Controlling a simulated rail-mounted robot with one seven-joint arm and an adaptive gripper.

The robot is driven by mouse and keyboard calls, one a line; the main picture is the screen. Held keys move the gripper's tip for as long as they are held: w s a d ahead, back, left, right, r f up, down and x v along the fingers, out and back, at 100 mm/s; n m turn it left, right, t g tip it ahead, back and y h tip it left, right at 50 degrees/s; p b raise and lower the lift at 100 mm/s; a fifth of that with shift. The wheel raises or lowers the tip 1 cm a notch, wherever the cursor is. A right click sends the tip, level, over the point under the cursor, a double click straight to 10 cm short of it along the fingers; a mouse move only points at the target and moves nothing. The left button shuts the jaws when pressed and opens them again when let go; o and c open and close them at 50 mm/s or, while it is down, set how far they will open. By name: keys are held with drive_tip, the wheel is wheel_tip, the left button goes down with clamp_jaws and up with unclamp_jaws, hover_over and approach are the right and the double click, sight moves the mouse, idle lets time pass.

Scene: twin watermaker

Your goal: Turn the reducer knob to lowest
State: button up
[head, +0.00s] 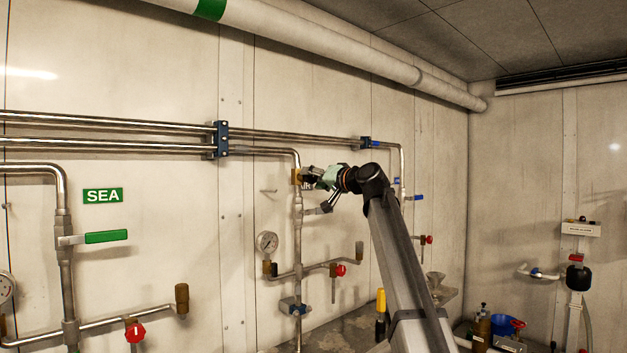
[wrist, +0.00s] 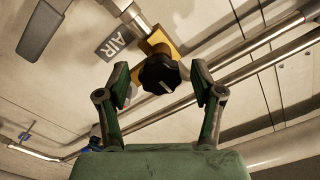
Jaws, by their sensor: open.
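The reducer knob (wrist: 158,74) is black and lobed, with a short white mark on its face. In the head view the brass body (head: 296,176) is on the vertical pipe, and my gripper hides the knob. My gripper (wrist: 161,84) is open, with one finger on each side of the knob and visible gaps between. In the head view my gripper (head: 311,174) is close to the reducer.
A pressure gauge (head: 267,242) and a red valve knob (head: 341,270) are lower on the same pipework. Steel pipes (head: 270,136) run along the wall above. A grey lever (wrist: 44,30) is at the wrist view's upper left. A yellow-topped bottle (head: 381,303) stands below my arm.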

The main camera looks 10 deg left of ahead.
drive_tip(key=v, duration=1.1)
drive_tip(key=shift+s+d, duration=0.25)
drive_tip(key=shift+d, duration=0.05)
drive_tip(key=shift+f, duration=0.1)
